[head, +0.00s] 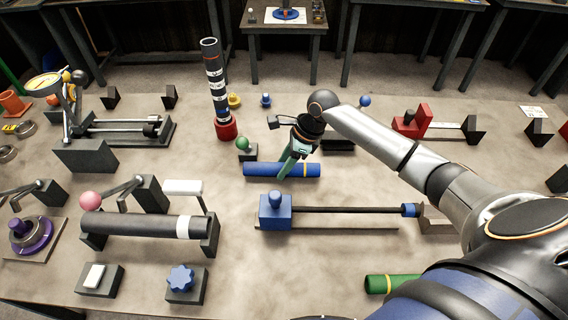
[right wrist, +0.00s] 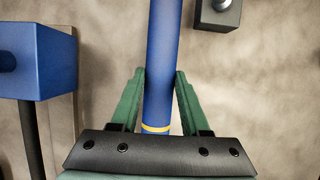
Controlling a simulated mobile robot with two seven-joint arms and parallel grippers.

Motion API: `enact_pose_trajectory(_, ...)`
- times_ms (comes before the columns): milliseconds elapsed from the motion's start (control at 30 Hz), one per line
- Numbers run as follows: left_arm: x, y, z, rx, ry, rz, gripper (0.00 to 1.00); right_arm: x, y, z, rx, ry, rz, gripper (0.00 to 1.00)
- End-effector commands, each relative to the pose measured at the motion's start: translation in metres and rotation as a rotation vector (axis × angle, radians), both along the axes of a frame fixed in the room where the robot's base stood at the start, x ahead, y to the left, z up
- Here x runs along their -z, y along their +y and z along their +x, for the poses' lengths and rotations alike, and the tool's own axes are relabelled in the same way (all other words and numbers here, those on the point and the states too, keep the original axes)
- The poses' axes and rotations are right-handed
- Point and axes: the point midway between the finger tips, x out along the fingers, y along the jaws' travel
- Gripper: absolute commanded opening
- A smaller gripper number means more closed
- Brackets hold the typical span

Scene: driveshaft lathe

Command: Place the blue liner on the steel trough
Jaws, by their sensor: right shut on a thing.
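The blue liner (head: 265,169) is a long blue cylinder with a yellow band near its right end. It lies level at the table's middle, behind the blue-headed lathe. My right gripper (head: 287,167) reaches down over it, with green fingers around its right part. In the right wrist view, the liner (right wrist: 162,60) runs between the two fingers (right wrist: 160,85), near the yellow band. The gripper is shut on it. I cannot clearly tell whether the liner touches the table. I cannot pick out the steel trough for certain. My left gripper is out of view.
The blue-headed lathe (head: 276,211) with its long dark shaft stands in front of the liner. A tall striped post (head: 215,85) on a red base and a green ball (head: 242,143) stand at left. A green cylinder (head: 388,284) lies at the front right.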

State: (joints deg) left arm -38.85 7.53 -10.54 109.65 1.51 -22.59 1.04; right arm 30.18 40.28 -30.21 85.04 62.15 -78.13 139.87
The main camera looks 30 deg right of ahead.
Motion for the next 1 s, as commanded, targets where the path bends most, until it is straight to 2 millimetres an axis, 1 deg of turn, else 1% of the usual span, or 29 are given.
enact_pose_trajectory(367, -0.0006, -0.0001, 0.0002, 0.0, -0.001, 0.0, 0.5, 0.0055, -0.0002, 0.0002, 0.0, -0.001, 0.0, 0.0)
enact_pose_trajectory(400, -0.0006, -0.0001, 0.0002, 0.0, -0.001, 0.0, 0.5, 0.005, -0.0005, 0.0003, 0.001, -0.002, 0.0, 0.5)
enact_pose_trajectory(633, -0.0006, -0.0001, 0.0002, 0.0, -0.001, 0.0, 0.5, 0.0048, -0.0006, 0.0002, 0.0, -0.001, 0.0, 0.76)
enact_pose_trajectory(867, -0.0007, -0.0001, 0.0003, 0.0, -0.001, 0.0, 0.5, 0.0043, -0.0007, 0.0003, 0.001, -0.002, 0.0, 0.76)
enact_pose_trajectory(1000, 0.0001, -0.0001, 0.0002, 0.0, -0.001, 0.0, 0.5, -0.0038, -0.003, -0.0006, 0.0, -0.004, 0.0, 0.76)
